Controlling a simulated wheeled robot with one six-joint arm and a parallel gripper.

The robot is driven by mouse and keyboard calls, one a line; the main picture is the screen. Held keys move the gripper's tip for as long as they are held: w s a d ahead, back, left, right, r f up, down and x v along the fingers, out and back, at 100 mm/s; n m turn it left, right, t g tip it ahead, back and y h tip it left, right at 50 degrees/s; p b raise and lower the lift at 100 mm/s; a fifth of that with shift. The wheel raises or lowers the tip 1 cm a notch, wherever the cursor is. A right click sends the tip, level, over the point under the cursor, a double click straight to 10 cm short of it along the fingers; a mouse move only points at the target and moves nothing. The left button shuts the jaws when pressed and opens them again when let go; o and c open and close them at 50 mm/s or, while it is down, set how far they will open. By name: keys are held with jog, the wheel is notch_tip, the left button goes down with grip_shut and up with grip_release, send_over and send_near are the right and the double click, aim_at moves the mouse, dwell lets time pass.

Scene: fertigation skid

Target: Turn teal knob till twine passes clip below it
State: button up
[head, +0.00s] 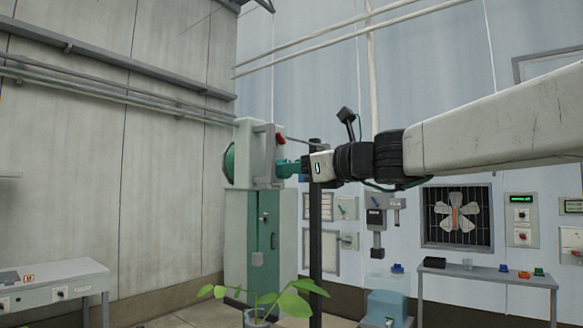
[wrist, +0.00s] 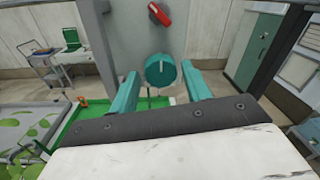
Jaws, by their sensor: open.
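The round teal knob (wrist: 161,70) with a pale pointer line, near upright, is on a grey panel in the wrist view. My gripper (wrist: 159,75) is open, its two teal fingers on either side of the knob with a visible gap at each side. In the head view my gripper (head: 288,168) is up against the front of the pale cabinet (head: 252,150), and the knob cannot be made out there. Below the knob, a thin dark upright line shows in the wrist view; I cannot tell whether it is the twine. The clip is not clear.
A red handle (wrist: 159,15) sits above the knob; it also shows in the head view (head: 281,141). A dark post (head: 315,240) stands by my wrist. A potted plant (head: 262,303) stands in front. A bench (head: 485,275) is at right.

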jog(key=shift+w+a, duration=0.45)
jog(key=shift+a, duration=0.1)
jog(key=c, duration=0.7)
